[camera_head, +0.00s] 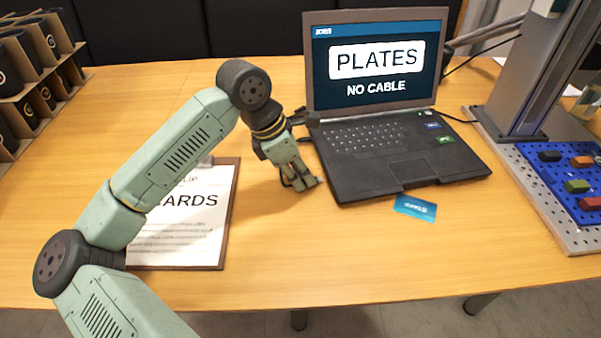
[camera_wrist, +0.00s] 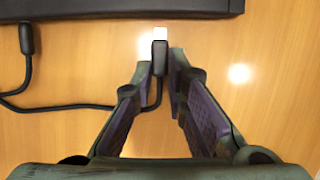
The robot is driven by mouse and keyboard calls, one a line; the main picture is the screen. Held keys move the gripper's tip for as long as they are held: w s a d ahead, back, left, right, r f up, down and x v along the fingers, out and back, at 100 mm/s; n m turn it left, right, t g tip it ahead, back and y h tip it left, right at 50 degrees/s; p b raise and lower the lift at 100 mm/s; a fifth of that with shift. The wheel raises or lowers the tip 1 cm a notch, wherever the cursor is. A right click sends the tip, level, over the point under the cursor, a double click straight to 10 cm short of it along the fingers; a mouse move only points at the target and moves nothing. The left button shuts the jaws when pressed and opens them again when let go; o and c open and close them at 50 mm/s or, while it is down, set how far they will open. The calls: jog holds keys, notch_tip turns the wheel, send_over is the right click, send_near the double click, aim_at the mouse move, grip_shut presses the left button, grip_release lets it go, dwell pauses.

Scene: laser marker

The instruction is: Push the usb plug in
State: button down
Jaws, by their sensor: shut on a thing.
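In the wrist view my gripper (camera_wrist: 161,68) is shut on the usb plug (camera_wrist: 159,49), a small black body with a bright metal tip. The tip points toward the dark edge of the laptop (camera_wrist: 110,9), with a gap of wood between them. A black cable (camera_wrist: 75,106) runs from the plug to the left. In the head view my gripper (camera_head: 301,182) is low over the table just left of the laptop (camera_head: 350,178); the plug is hard to make out there. The laptop screen (camera_head: 375,62) reads "PLATES" and "NO CABLE".
Another black connector (camera_wrist: 26,40) meets the laptop edge in the wrist view. A clipboard (camera_head: 225,240) lies under my arm. A blue card (camera_head: 415,207) lies before the laptop. A marker machine (camera_head: 545,80) and a blue tray (camera_head: 545,178) stand right. The front table is clear.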

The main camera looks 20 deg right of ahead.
jog(key=shift+d, duration=0.1)
jog(key=shift+d+f+b, duration=0.2)
jog(key=shift+d+b, duration=0.15)
jog(key=shift+b, duration=0.2)
jog(key=shift+s+d+r+b, duration=0.15)
jog(key=shift+d+b, duration=0.4)
jog(key=shift+d, duration=0.3)
jog(key=shift+r, duration=0.1)
jog(key=c, duration=1.6)
grip_release()
jog(key=v, duration=1.2)
